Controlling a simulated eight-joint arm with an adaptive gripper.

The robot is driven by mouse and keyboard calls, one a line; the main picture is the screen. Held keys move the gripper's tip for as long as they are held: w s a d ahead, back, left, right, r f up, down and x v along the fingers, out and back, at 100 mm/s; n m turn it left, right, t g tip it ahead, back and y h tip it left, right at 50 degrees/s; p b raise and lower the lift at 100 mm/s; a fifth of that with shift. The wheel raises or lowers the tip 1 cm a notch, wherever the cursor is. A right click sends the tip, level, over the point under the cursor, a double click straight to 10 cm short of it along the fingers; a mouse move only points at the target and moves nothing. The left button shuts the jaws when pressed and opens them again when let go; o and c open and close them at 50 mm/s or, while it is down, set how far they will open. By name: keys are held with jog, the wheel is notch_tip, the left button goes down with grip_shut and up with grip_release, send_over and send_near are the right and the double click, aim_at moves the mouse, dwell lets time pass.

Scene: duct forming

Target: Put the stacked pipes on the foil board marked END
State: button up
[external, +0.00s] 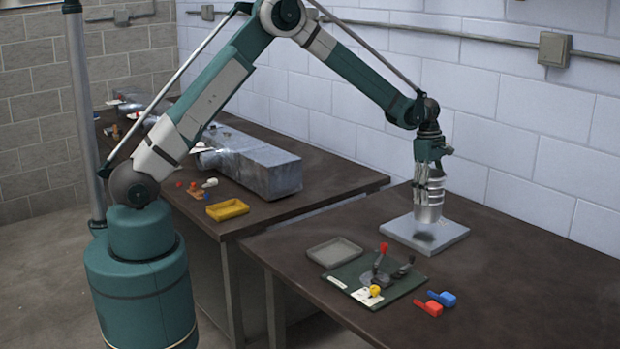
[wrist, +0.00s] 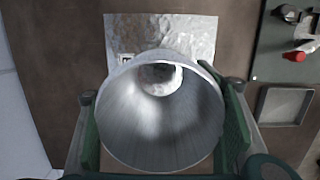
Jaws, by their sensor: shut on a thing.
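My gripper (external: 430,172) is shut on a silver metal pipe (external: 429,207), held upright above the foil board (external: 455,237). A dark shadow under the pipe lies on the board, and the pipe's lower end looks slightly above it. In the wrist view the green fingers sit on either side of the wide pipe mouth (wrist: 135,115). A narrower bright opening shows down inside; I cannot tell where one stacked pipe ends and another begins.
A grey tray (external: 334,251) and a dark green plate (external: 350,285) with red-handled and black clamps stand left of the board. Red (external: 428,308) and blue (external: 443,298) small tools lie in front. A large silver duct (external: 250,162) lies on the other table. The right tabletop is clear.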

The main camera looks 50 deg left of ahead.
jog(key=shift+f, duration=0.1)
jog(key=shift+f, duration=1.75)
jog(key=shift+f, duration=0.15)
jog(key=o, duration=1.2)
jog(key=shift+r, duration=0.2)
jog(key=r, duration=0.4)
jog(key=a+r, duration=0.1)
jog(key=r, duration=0.6)
jog(key=shift+a+r, duration=0.4)
